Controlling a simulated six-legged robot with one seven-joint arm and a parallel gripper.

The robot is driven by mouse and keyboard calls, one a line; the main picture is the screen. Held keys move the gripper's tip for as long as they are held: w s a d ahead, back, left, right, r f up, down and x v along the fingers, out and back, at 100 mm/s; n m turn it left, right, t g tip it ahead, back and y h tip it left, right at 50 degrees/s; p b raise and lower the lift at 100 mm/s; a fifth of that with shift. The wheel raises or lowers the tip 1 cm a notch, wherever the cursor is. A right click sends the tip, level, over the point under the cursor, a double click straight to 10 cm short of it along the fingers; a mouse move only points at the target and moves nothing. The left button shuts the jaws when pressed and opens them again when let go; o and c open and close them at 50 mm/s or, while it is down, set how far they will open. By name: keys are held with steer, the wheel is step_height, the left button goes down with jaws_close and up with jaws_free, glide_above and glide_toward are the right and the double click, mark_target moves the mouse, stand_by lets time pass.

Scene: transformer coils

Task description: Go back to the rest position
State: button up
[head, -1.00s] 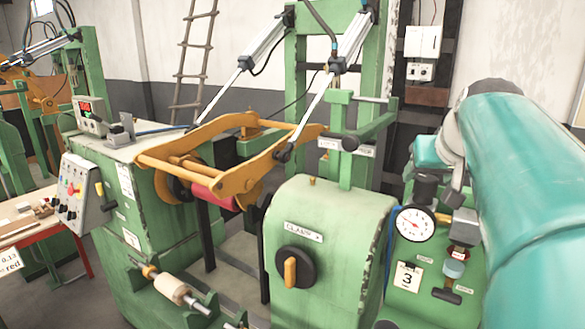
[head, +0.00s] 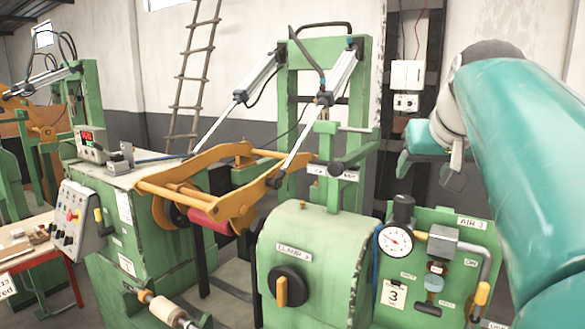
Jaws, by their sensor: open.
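My teal arm comes in from the right edge, and my gripper (head: 428,174) shows small at its far end, in front of the dark post by the back wall. Its two fingers are apart and I see nothing between them. It is clear of the air panel (head: 452,262) below it, which carries a round gauge, a valve and a small lever. The green clamp housing (head: 315,235) with its black and yellow knob stands to the left of my gripper.
An orange lever frame (head: 222,190) with a red roller hangs from two cylinders at the centre. A green cabinet with a control box (head: 75,218) stands left, near a table (head: 48,256). A ladder (head: 195,75) leans on the wall.

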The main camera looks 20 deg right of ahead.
steer(key=s+a+f+n+g+y, duration=0.1)
steer(key=s+a+f, duration=0.2)
steer(key=a+f, duration=0.5)
steer(key=s+a+f+n+y, duration=0.1)
steer(key=s+a+f+n, duration=0.1)
steer(key=a+f, duration=0.6)
steer(key=s+a+f+n+g+y, duration=0.1)
steer(key=s+a+f+n, duration=0.1)
steer(key=a+f, duration=0.6)
step_height(320, 180, down, 7)
steer(key=shift+s+r+g+y, duration=0.15)
steer(key=shift+s+g+y, duration=0.2)
steer(key=shift+s, duration=0.55)
stand_by(1.0)
